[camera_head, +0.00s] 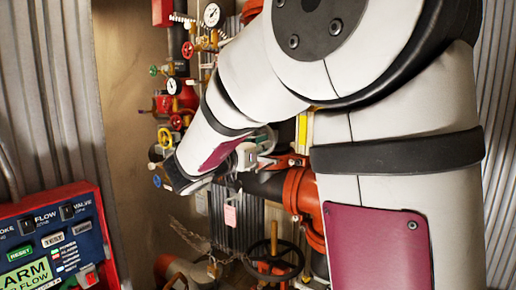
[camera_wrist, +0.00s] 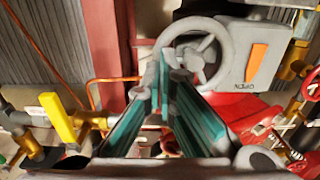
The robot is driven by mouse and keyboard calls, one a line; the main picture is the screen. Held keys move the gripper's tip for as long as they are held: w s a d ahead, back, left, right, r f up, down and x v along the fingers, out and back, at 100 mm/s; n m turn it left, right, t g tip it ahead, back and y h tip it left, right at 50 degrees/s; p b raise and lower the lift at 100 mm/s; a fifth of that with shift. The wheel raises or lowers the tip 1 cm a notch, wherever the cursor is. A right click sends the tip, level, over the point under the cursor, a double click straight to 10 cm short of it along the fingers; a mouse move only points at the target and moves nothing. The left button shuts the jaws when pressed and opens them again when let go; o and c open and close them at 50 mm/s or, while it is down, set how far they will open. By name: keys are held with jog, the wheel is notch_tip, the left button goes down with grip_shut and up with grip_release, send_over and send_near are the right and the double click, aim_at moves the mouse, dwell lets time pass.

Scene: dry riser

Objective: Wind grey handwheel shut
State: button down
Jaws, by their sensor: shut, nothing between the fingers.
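The grey handwheel (camera_wrist: 208,72) shows in the wrist view at upper centre. It has a round rim, spokes and a central hub. It sits beside a grey box (camera_wrist: 262,60) with an orange pointer (camera_wrist: 256,62) and lettering below it. My gripper (camera_wrist: 166,68) has teal-padded fingers that come together at the tips. They hold nothing. The tips overlap the lower left of the wheel's rim in the picture; I cannot tell whether they touch it. In the head view my arm covers much of the middle, and I cannot make out the wheel clearly.
A yellow lever (camera_wrist: 58,118) on brass fittings stands at left in the wrist view. Red pipework (camera_wrist: 245,112) lies below the box. In the head view, a dark handwheel (camera_head: 275,258) is low down, gauges (camera_head: 212,15) are above, and a red-framed alarm panel (camera_head: 50,240) is at left.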

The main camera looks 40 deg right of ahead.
jog(key=shift+x, duration=0.9)
dwell(0.6)
jog(key=shift+w, duration=0.1)
